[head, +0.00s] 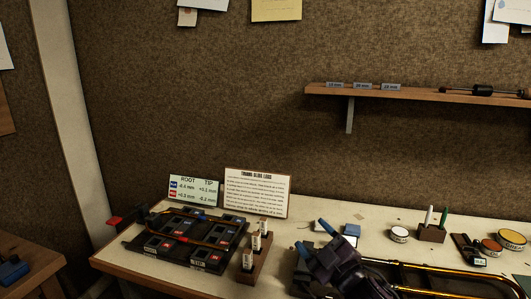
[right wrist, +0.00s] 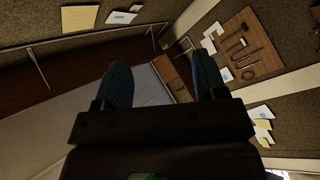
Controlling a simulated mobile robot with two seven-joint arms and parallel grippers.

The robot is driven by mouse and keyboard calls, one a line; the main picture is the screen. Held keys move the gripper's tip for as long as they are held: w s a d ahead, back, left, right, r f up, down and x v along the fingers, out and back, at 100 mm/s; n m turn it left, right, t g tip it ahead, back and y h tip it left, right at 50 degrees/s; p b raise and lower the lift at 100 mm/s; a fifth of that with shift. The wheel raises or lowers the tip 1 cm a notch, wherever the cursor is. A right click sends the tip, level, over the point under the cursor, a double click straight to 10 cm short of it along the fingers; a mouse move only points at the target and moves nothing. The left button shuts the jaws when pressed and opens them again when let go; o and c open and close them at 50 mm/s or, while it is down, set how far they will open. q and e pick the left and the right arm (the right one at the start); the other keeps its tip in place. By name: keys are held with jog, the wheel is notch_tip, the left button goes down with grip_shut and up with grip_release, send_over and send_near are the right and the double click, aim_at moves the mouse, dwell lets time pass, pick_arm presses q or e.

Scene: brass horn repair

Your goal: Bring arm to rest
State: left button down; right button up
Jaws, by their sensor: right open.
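My right gripper (head: 313,237) is at the lower middle of the head view, above the bench, with its dark body tilted. Its two blue fingers also show in the right wrist view (right wrist: 161,85), spread apart with nothing between them. The wrist camera looks across the room, towards walls and a tool board, not at the bench top. My left arm and gripper are not in view.
The workbench (head: 140,260) holds a black tray (head: 140,243) with several labelled compartments, a wooden block (head: 258,270) of labelled pieces and brass tubing (head: 470,271) beside my right gripper. Two cards stand behind the tray. A wall shelf (head: 420,94) juts out above the bench.

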jog(key=s+d+f+m+g+h, duration=0.1)
jog(key=s+d+f+m+h, duration=0.3)
jog(key=f, duration=0.4)
jog(key=s+d+f+m+g+h, duration=0.1)
jog(key=s+d+f+m+h, duration=0.2)
jog(key=s+d+f+m, duration=0.4)
jog(key=s+d+f+m+g+h, duration=0.1)
jog(key=s+d+f+g, duration=0.1)
jog(key=s+f, duration=0.5)
jog(key=s+d+f+m+g+h, duration=0.1)
jog(key=s+d+f+h, duration=0.1)
jog(key=s+f, duration=0.5)
jog(key=shift+s+d+f+m+g, duration=0.4)
jog(key=shift+s+d, duration=0.5)
jog(key=shift+s, duration=0.2)
